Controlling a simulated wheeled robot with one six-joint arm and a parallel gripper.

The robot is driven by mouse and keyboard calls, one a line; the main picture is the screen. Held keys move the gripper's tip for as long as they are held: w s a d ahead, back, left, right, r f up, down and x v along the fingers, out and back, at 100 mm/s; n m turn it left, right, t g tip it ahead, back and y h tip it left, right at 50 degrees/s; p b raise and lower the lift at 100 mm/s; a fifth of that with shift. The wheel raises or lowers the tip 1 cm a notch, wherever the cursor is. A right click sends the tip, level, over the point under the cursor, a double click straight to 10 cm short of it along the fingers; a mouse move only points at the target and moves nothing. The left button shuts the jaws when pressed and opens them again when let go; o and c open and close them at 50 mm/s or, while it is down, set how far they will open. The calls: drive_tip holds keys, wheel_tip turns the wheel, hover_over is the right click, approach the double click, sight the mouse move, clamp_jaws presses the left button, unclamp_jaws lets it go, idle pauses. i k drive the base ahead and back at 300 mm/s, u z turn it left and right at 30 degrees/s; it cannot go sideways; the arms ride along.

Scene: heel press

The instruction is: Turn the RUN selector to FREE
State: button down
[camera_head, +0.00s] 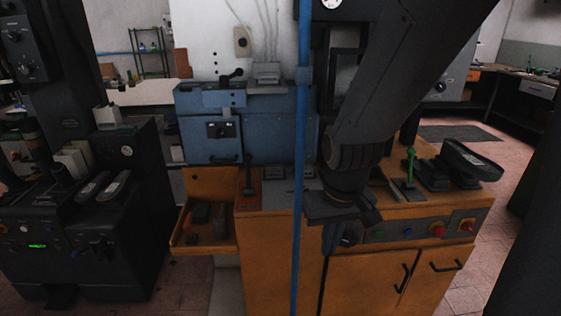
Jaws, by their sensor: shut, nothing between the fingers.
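My gripper (331,238) hangs at the end of my arm, pointing down in front of the orange cabinet's control panel (395,232). It looks shut and empty. A round dark knob (351,235) with a pale mark shows at the panel's left end, right beside my fingers; it may be the RUN selector, but no lettering is readable. I cannot tell whether the fingers touch it. My gripper and wrist partly hide the panel's left end.
The panel also has a green button (378,234), a blue button (408,231), a red button (438,231) and a red switch on yellow (467,226). A green-handled lever (410,163) stands on the cabinet top. A blue vertical pipe (299,200) stands left of my gripper. An open drawer (205,240) juts out left.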

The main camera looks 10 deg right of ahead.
sight(349, 240)
drive_tip(key=u, duration=0.45)
drive_tip(key=k, duration=0.95)
drive_tip(key=z, duration=0.1)
